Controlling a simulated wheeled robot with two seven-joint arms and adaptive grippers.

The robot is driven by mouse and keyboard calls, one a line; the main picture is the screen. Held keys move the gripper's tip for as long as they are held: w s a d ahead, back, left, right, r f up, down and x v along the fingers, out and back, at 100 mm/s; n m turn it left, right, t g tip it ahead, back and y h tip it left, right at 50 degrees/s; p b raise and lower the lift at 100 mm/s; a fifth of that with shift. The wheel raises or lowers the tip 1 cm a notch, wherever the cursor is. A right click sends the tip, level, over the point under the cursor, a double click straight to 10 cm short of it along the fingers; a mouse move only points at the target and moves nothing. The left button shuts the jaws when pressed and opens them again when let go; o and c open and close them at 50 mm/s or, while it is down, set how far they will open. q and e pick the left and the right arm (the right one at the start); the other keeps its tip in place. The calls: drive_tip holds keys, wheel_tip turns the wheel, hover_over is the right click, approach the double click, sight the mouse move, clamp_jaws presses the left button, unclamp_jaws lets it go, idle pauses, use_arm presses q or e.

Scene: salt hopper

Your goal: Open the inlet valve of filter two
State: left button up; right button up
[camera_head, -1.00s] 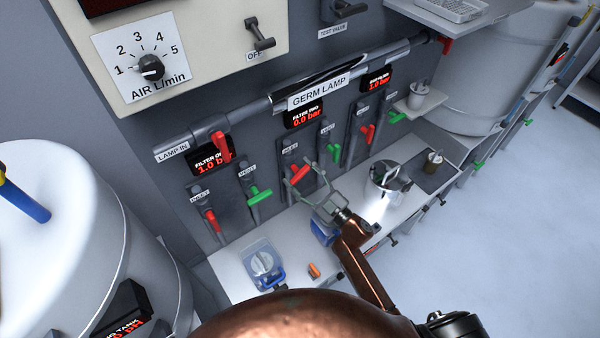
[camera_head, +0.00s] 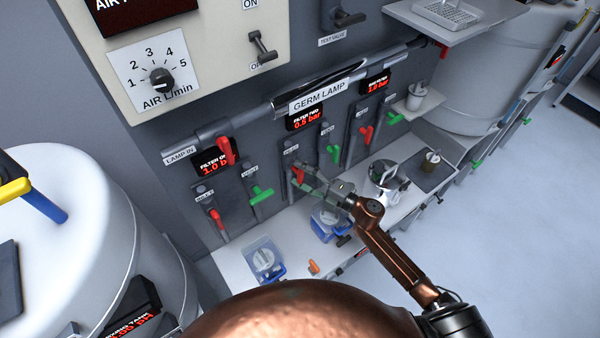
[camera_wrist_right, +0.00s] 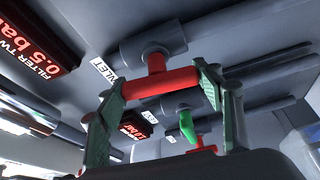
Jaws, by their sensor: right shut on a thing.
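The red inlet valve handle of filter two (camera_head: 298,174) sits on the middle wall panel, under the INLET label. It also shows in the right wrist view (camera_wrist_right: 160,83) as a red bar on a grey valve body. My right gripper (camera_head: 306,180) is shut on this handle, with a green-padded finger at each end of the bar in the wrist view. The filter two display (camera_head: 306,118) reads 0.5 bar. The green handle (camera_head: 335,153) of the same panel is just to the right, apart from the gripper. My left gripper is not in view.
Filter one's red handle (camera_head: 215,220) and green handle (camera_head: 261,193) are on the left. Another red handle (camera_head: 366,134) and green handle (camera_head: 395,118) are on the right. Below, the counter (camera_head: 290,245) carries a blue container (camera_head: 264,260) and a shiny vessel (camera_head: 385,175).

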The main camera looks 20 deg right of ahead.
drive_tip(key=shift+n+p, duration=0.3)
drive_tip(key=shift+n, duration=0.3)
drive_tip(key=o, duration=1.2)
drive_tip(key=shift+s+d, duration=0.2)
drive_tip(key=v, duration=1.1)
drive_tip(key=shift+s+d+r, duration=0.15)
drive_tip(key=shift+d+r, duration=0.1)
